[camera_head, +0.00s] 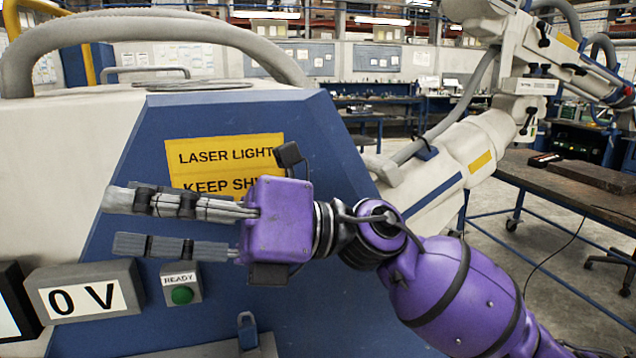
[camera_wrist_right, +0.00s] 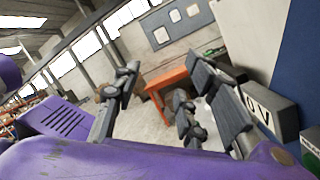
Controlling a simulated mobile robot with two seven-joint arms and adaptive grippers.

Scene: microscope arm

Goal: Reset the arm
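A large white and blue machine (camera_head: 60,150) fills the left and middle of the head view. A jointed white arm (camera_head: 480,140) with a yellow label shows at the upper right. On the blue panel are a box with a green button (camera_head: 181,295) marked READY and a grey box (camera_head: 85,300) reading "0 V". My right gripper (camera_head: 118,222) is in front of the panel, fingers pointing left, apart and empty, above the READY box. It also shows spread in the right wrist view (camera_wrist_right: 160,100). The grey box (camera_wrist_right: 262,108) is beside its fingers there. My left gripper is not in view.
A yellow "LASER LIGHT" sign (camera_head: 225,152) is partly hidden behind my right gripper. A grey latch-like part (camera_head: 247,330) is low on the panel. A workbench (camera_head: 560,190) stands at the right. An orange table (camera_wrist_right: 172,80) stands beyond the fingers in the wrist view.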

